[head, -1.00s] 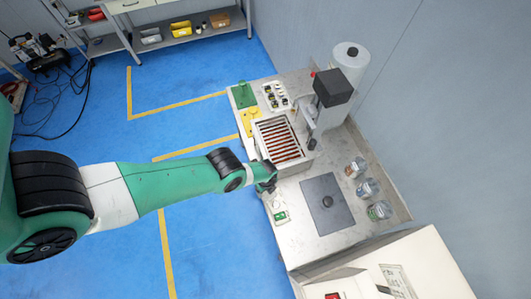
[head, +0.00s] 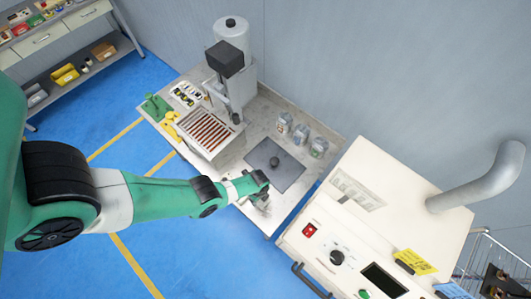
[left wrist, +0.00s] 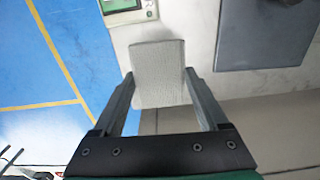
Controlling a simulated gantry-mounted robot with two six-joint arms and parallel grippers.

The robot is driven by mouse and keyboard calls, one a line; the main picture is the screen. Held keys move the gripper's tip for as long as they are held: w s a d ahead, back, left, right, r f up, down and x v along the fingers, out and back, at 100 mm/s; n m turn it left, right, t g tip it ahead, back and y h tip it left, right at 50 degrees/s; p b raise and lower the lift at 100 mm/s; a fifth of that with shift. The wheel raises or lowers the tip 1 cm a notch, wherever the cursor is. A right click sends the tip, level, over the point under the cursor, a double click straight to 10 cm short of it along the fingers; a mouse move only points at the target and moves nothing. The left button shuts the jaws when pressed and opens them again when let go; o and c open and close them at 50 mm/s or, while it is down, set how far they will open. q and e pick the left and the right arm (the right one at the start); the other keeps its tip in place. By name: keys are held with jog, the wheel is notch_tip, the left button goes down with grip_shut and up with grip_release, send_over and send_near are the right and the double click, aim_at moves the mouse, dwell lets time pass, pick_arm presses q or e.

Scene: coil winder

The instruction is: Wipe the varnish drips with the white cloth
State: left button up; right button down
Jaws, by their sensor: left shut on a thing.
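My left gripper (head: 262,200) is over the near edge of the metal bench (head: 230,164), in front of the dark grey mat (head: 287,182). In the left wrist view its two fingers (left wrist: 160,76) are shut on the white cloth (left wrist: 157,62), which hangs out between and beyond the fingertips. In the head view the gripper and arm mostly hide the cloth. I cannot make out any varnish drips on the bench in either view. My right gripper is not in view.
Several glass jars (head: 301,135) stand behind the mat. A dark knob-like piece sits on the mat. A tray of copper-coloured rods (head: 209,133) and a tall machine (head: 234,80) stand farther left. A cream control cabinet (head: 365,220) stands close at right.

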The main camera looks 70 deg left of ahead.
pick_arm(q)
jog(key=shift+s+d+f, duration=0.15)
jog(key=shift+s+f, duration=0.1)
jog(key=shift+s, duration=0.5)
jog(key=shift+f, duration=0.15)
